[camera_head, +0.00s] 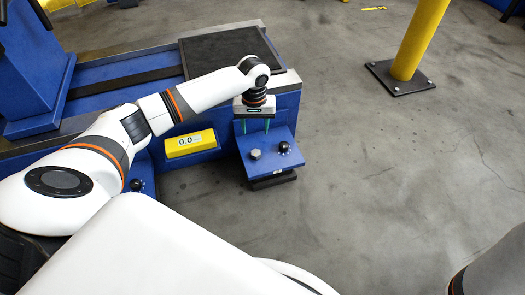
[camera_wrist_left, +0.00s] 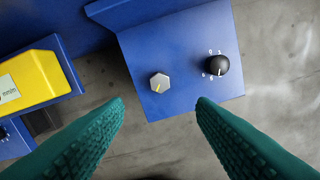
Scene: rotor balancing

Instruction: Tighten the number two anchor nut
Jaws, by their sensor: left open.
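A grey hex nut (camera_head: 255,154) sits on a blue foot plate (camera_head: 270,165) at the near right corner of the blue machine. In the left wrist view the nut (camera_wrist_left: 159,83) has a yellow mark on its face. No number shows on it. My left gripper (camera_head: 256,131) is above the plate with its green fingers pointing down. In the left wrist view the gripper (camera_wrist_left: 160,101) is open and empty, and the nut lies between and just beyond the fingertips, apart from both. My right gripper is not in view.
A black knob (camera_wrist_left: 216,65) with a numbered dial is beside the nut, close to one finger. A yellow display box (camera_head: 190,143) reading 0.0 is on the machine's side. Another black knob (camera_head: 137,185) is further left. A yellow post (camera_head: 418,40) stands behind; the floor is clear at right.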

